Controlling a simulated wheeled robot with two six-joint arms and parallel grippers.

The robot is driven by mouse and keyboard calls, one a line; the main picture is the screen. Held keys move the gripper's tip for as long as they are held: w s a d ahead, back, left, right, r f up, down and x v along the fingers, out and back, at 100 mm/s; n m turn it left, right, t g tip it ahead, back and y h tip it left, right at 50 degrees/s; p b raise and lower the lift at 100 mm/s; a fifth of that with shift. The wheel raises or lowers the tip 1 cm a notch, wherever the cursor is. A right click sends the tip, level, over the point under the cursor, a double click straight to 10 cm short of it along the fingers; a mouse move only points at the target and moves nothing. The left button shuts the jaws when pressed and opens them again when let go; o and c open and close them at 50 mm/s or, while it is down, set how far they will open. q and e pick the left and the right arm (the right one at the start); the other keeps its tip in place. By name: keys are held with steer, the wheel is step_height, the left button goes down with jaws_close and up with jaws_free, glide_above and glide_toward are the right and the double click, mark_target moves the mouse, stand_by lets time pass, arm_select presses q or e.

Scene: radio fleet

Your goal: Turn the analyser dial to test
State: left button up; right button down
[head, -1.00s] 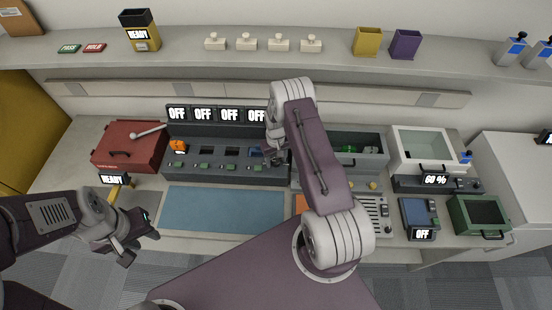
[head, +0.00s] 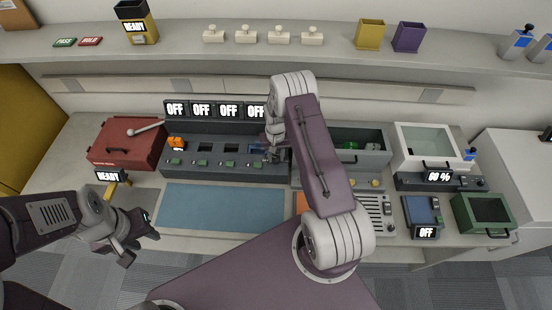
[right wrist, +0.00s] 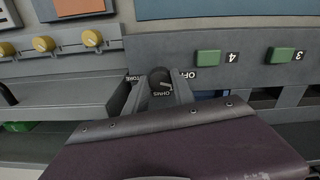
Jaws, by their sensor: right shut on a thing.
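The dial (right wrist: 160,80) is a small dark round knob with a pale pointer mark, on a grey panel in the right wrist view. Small lettering surrounds it, upside down in this view, including OFF at its right and what looks like OHMS below. My right gripper (right wrist: 157,92) is shut on the knob, one finger on each side. In the head view my right gripper (head: 276,154) is at the right end of the grey charger-like bank, and my arm hides the dial. My left gripper (head: 141,244) hangs open and empty at the front left, apart from everything.
Green buttons (right wrist: 208,57) lie close beside the dial, and yellow knobs (right wrist: 43,44) stand on the neighbouring panel. A grey bank (head: 225,150) with several OFF displays (head: 202,110) stands behind the clear blue mat (head: 222,207). A red case (head: 128,143) is at left.

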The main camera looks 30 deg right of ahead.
steer(key=m+b, duration=0.1)
steer(key=m, duration=0.2)
steer(key=shift+f+b, duration=0.1)
steer(key=shift+b, duration=0.25)
steer(key=shift+m+b, duration=0.4)
steer(key=shift+m, duration=0.9)
steer(key=c, duration=1.1)
jaws_free()
steer(key=shift+o, duration=0.2)
